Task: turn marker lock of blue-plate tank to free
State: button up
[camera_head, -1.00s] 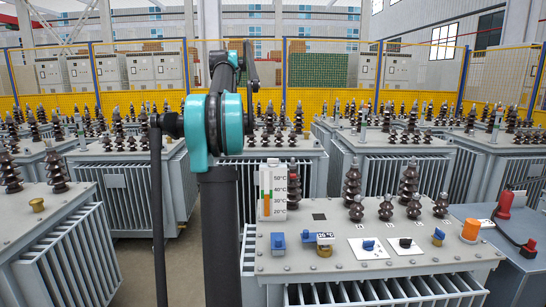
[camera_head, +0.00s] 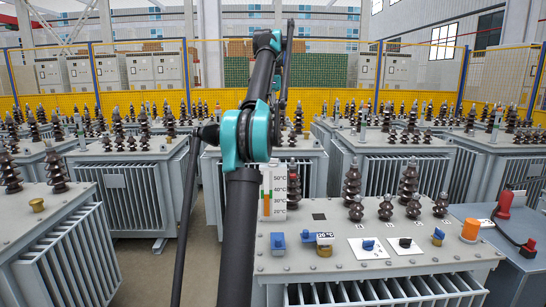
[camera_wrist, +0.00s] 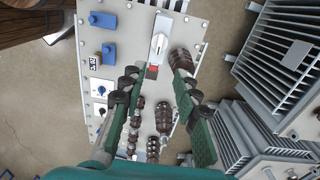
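The near tank (camera_head: 300,262) has a pale grey top, shown also in the wrist view (camera_wrist: 130,15). I cannot tell which knob is the marker lock. My gripper (camera_wrist: 157,70) is open and empty above the tank top, its green fingers apart near the bushings. My gripper is not visible in the head view.
A temperature scale (camera_head: 279,215) stands at the tank's back left. Brown bushings (camera_head: 352,180) rise behind the plates. An orange cylinder (camera_head: 470,230) is at the right. Other tanks (camera_head: 130,185) crowd behind.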

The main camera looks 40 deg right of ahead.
notch_tip(320, 180, down, 15)
dwell(0.6)
jog(key=shift+c, duration=0.5)
grip_shut()
